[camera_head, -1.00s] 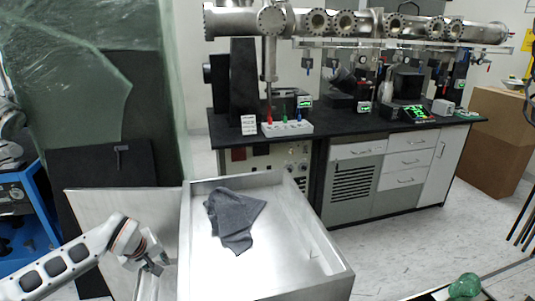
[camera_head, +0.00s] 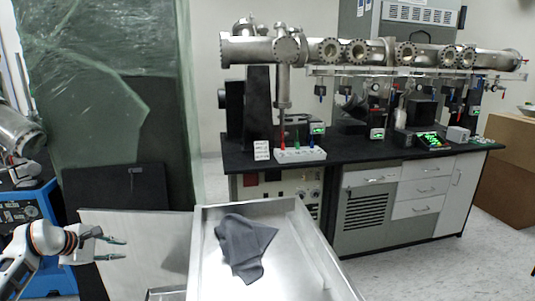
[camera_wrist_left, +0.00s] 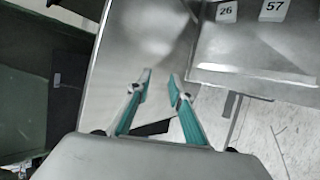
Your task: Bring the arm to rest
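My left gripper (camera_head: 118,249) is in the lower left of the head view, beside the left side of the metal tray cart. It is open and empty, with its two green-padded fingers apart. In the left wrist view the same fingers (camera_wrist_left: 160,90) stand apart with nothing between them. My right gripper is not in view.
A metal tray (camera_head: 202,262) holds a crumpled dark grey cloth (camera_head: 243,247). A grey panel (camera_head: 140,240) stands behind my left gripper. A black-topped bench (camera_head: 350,149) with steel vacuum tubing (camera_head: 375,52) is beyond. Open floor (camera_head: 440,262) lies to the right.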

